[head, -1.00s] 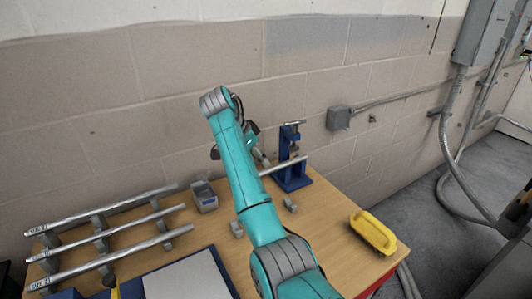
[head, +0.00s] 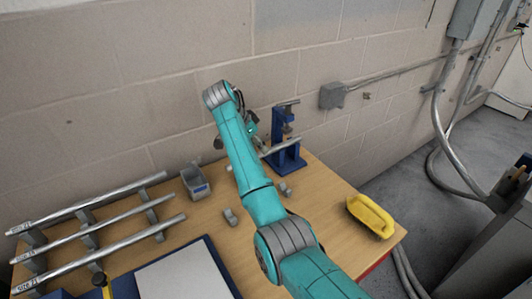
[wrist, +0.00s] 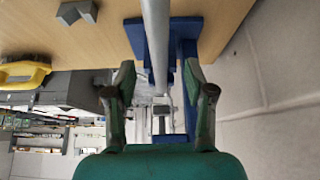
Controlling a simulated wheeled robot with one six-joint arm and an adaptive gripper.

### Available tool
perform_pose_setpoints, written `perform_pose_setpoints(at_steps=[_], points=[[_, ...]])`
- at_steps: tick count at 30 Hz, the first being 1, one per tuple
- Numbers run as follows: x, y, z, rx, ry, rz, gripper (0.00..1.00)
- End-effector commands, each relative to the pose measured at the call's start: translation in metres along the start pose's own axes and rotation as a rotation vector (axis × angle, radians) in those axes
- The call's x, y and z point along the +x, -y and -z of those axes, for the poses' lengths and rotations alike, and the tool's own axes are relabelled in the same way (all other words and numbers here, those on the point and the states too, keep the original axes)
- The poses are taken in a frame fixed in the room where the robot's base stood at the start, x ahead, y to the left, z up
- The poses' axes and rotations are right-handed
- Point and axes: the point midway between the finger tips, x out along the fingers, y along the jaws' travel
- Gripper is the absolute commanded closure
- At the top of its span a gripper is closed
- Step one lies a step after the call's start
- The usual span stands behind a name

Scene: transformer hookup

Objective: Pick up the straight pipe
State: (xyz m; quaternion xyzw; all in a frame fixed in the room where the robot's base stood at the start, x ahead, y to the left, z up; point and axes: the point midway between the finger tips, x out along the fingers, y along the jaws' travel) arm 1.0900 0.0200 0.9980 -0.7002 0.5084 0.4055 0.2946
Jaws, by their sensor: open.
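A straight grey pipe (head: 283,146) runs level at the blue stand (head: 287,157) on the wooden table; its left part is hidden behind my arm. In the wrist view the pipe (wrist: 155,38) comes from the top edge down towards the gap between my fingers, in front of the blue stand (wrist: 188,40). My gripper (wrist: 160,78) is open, with one finger on each side of the pipe's line. Neither finger visibly touches the pipe. In the head view my gripper (head: 249,126) is partly hidden behind the arm.
A rack at the left holds three labelled pipes (head: 105,225). A grey bin (head: 195,182), small grey blocks (head: 230,217) and a yellow-handled tool (head: 370,215) are on the table (head: 325,205). The block wall (head: 180,110) stands close behind.

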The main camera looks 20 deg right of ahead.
Motion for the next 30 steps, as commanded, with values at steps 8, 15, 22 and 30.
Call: perform_pose_setpoints(at_steps=[8,15,22,30], points=[[0.037,-0.001,0.002,-0.001,0.0,-0.002,0.46],[0.039,-0.001,0.002,0.0,0.0,-0.001,0.46],[0.038,-0.001,0.002,0.0,0.0,-0.001,1.0],[0.038,-0.001,0.002,0.001,0.0,0.0,1.0]])
